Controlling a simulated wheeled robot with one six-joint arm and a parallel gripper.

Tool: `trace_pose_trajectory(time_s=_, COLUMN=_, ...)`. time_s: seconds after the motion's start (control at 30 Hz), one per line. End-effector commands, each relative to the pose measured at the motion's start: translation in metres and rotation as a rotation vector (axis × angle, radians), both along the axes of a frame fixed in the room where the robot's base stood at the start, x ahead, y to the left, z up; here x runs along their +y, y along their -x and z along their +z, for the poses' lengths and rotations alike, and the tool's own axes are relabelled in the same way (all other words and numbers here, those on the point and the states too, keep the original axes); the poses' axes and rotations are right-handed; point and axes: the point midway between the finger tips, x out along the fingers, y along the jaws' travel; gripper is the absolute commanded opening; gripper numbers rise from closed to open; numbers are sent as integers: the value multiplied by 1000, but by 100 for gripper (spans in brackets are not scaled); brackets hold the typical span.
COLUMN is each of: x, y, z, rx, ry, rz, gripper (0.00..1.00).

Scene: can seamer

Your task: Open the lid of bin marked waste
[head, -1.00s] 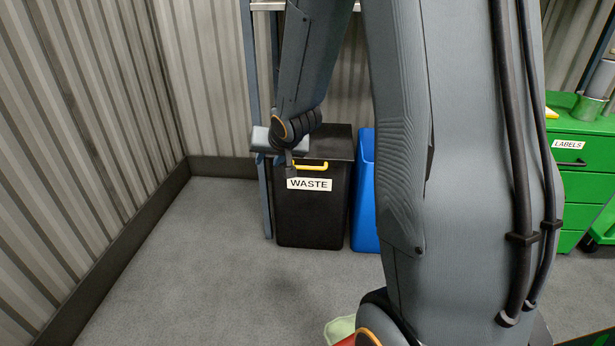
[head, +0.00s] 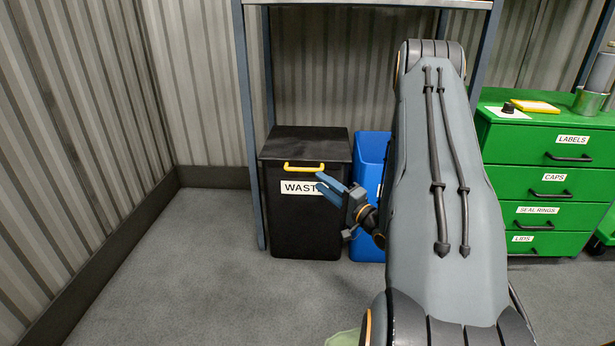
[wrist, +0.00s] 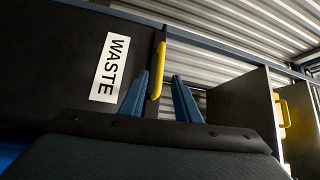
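The black bin (head: 308,228) with a WASTE label (head: 298,187) stands on the floor under a shelf frame. Its black lid (head: 306,143) is down, and a yellow handle (head: 304,168) is at the lid's front edge. My gripper (head: 320,181) is in front of the bin, just below and right of the handle, partly covering the label. In the wrist view, the two blue fingers (wrist: 160,73) are spread apart with nothing held. The yellow handle (wrist: 158,72) shows between them there, closer to the left finger. I cannot tell how far beyond the fingertips it is.
A blue bin (head: 369,150) stands right beside the waste bin, partly behind my arm. A green drawer cabinet (head: 548,148) is at the right. The shelf's upright (head: 251,130) is at the waste bin's left. Floor (head: 180,270) at the left front is clear.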

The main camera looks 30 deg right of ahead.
Motion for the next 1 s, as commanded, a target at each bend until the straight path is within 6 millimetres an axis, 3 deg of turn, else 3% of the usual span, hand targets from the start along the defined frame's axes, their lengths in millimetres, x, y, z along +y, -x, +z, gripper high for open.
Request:
trace_pose_trajectory(time_s=0.43, x=13, y=-61, z=8, rx=-2, ry=4, rz=2, gripper=29)
trace_pose_trajectory(time_s=0.87, x=15, y=-72, z=10, rx=1, ry=2, rz=1, gripper=29)
trace_pose_trajectory(time_s=1.0, x=15, y=-72, z=10, rx=1, ry=2, rz=1, gripper=8)
